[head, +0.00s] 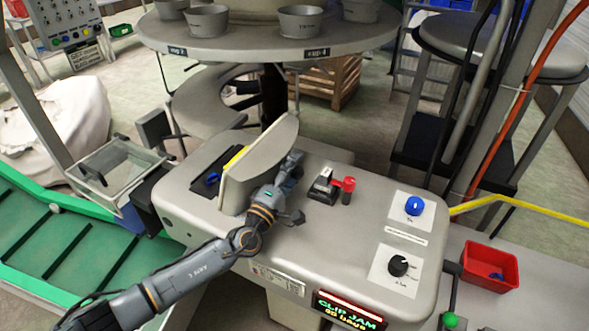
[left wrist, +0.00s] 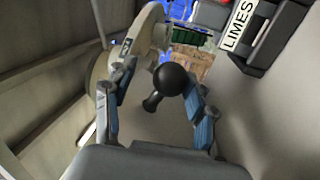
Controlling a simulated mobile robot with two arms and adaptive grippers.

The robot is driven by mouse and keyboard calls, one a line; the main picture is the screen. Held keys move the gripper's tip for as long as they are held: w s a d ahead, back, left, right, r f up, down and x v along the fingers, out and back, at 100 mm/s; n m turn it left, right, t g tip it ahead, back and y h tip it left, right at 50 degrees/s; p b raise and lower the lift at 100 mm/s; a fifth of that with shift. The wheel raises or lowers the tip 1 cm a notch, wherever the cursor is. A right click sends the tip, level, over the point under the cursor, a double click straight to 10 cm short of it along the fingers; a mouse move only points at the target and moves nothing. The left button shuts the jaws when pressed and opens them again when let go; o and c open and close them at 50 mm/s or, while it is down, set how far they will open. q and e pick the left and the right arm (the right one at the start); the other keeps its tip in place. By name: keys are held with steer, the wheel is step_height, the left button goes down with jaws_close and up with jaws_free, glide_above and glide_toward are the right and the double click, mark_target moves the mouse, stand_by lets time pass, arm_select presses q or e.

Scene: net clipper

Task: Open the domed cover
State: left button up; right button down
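The domed cover (head: 262,160) is a grey curved shell on the machine's top. It stands tilted up, with a dark slot (head: 212,178) and a yellow strip (head: 236,157) showing at its left. My left gripper (head: 291,188) is at the cover's right side, in front of part of it. In the left wrist view, its two blue-padded fingers (left wrist: 160,88) are apart, with a black ball knob (left wrist: 172,78) on a short stem between them. I cannot tell whether a finger touches the knob. My right gripper is in neither view.
A small black part with a red lever (head: 347,190), a blue button (head: 414,206) and a black dial (head: 398,265) are on the machine's top right. A round table with grey bowls (head: 207,22) overhangs behind. A red bin (head: 490,268) sits at the right.

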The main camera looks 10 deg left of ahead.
arm_select(q)
steer(key=shift+d, duration=0.1)
steer(key=shift+s+f, duration=0.1)
steer(key=v, duration=1.2)
